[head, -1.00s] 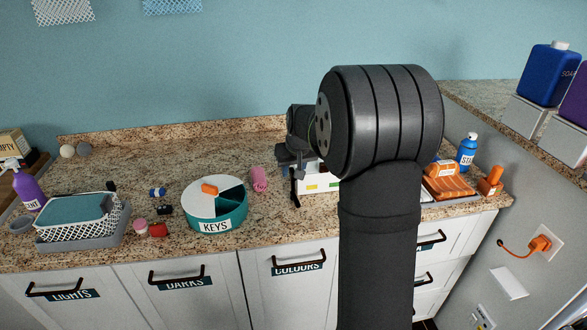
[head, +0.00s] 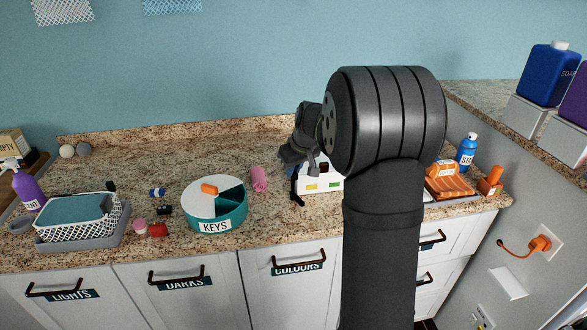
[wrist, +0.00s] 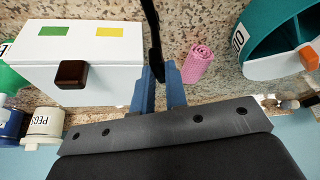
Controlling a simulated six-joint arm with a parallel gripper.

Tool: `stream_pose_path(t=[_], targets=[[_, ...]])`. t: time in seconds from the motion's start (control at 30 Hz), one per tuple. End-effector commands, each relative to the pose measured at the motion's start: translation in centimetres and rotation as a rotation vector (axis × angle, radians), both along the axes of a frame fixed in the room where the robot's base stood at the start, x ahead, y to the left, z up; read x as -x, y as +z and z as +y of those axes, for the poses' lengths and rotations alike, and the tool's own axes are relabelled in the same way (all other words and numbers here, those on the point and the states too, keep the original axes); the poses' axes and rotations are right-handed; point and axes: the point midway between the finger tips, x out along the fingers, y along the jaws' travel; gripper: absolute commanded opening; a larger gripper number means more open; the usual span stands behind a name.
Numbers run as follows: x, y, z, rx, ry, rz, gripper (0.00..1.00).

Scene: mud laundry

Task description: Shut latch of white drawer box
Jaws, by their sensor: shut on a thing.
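The white drawer box (head: 322,178) stands on the counter, partly hidden behind my arm in the head view. In the wrist view the box (wrist: 90,80) shows a green and a yellow patch and a dark brown knob (wrist: 71,74). A slim black bar (wrist: 151,25), which looks like the latch, stands out beside the box; it also shows at the box's left end in the head view (head: 298,190). My gripper (wrist: 158,75) is shut on this bar, its blue fingers close beside the box wall. The bar's joint with the box is not clear.
A pink rolled cloth (head: 259,179) and the round teal KEYS tray (head: 193,215) lie left of the box. An orange folded stack (head: 450,182) and a blue bottle (head: 467,150) stand to the right. Open counter lies behind the KEYS tray.

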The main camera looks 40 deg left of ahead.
Motion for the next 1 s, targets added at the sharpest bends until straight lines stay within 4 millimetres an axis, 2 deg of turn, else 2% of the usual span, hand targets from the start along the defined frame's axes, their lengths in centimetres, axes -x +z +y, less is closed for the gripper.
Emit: stream_pose_path(t=[1.0], targets=[[-0.60,-0.02,0.07,-0.001,0.942,0.001,0.00]])
